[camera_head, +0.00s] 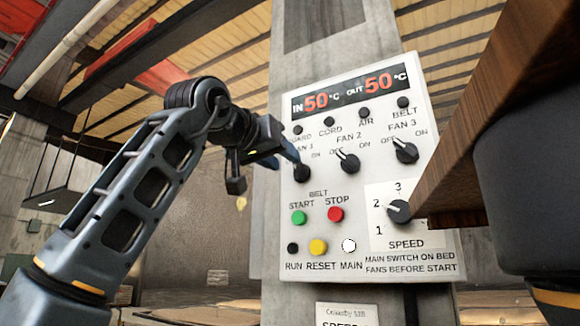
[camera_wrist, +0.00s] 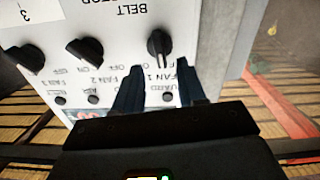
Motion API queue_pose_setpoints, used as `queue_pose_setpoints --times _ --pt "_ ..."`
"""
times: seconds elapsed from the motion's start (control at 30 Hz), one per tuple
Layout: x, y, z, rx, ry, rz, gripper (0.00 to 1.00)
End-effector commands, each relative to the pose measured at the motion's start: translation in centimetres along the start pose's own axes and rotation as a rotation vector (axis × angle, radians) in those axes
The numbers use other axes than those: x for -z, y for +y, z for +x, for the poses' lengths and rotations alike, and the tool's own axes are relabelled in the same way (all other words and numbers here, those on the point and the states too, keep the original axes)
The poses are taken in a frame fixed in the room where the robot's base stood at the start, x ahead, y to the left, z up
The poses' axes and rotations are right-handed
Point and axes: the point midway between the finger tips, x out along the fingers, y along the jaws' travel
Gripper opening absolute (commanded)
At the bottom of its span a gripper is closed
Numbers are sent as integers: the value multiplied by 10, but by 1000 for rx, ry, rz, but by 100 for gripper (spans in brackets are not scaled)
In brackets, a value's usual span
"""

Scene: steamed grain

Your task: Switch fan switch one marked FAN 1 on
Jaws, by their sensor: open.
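The white control panel (camera_head: 370,230) is on a grey column. The FAN 1 switch, a black rotary knob (camera_head: 301,174), is at its left, partly covered by a finger in the head view. In the wrist view, which is upside down, the same knob (camera_wrist: 160,44) has a pale pointer line, roughly upright in the picture. My gripper (camera_head: 280,154) is at the panel's left edge. In the wrist view my gripper (camera_wrist: 160,74) is open, with its fingertips on either side just short of the knob. Contact with it cannot be told.
The FAN 2 knob (camera_head: 347,163) and FAN 3 knob (camera_head: 404,151) sit to the right, pointers up-left. Below are a green START button (camera_head: 299,217), a red STOP button (camera_head: 336,214) and the SPEED knob (camera_head: 398,211).

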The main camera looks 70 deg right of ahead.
Motion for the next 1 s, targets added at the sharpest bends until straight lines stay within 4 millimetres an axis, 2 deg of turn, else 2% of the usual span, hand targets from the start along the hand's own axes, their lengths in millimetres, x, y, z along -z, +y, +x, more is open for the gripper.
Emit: queue_pose_setpoints --times 0.1,0.3,0.67,1.0 --pt "0 0 19 -1 -1 1 40" --pt "0 0 41 1 1 0 40" --pt "0 -1 47 1 2 0 40" --pt "0 0 46 1 2 0 9"
